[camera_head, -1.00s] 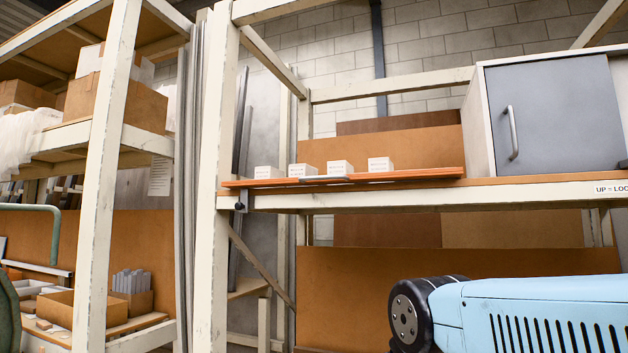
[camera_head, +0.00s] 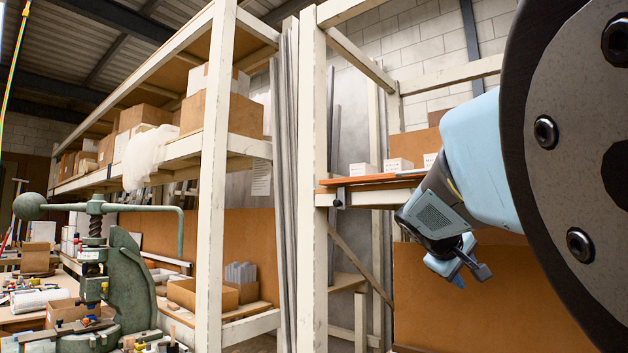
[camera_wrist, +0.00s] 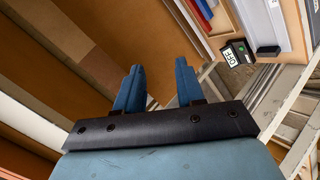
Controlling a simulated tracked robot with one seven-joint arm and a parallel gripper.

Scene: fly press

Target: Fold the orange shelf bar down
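The orange shelf bar (camera_head: 372,180) lies level along the front edge of the upper shelf at the right rack in the head view. My arm hides its right part. A dark knob (camera_head: 338,203) sits on a small bracket under its left end. My gripper (camera_head: 472,272) hangs in front of the rack, lower than the bar and to its right, apart from it. In the wrist view its two blue fingers (camera_wrist: 159,88) are spread with nothing between them, so it is open. I cannot make out the bar in the wrist view.
Small white boxes (camera_head: 398,165) stand on the shelf behind the bar. A cream upright post (camera_head: 313,190) is left of it. A green fly press (camera_head: 125,280) stands at left. The wrist view shows a small black box with an OFF label (camera_wrist: 236,54).

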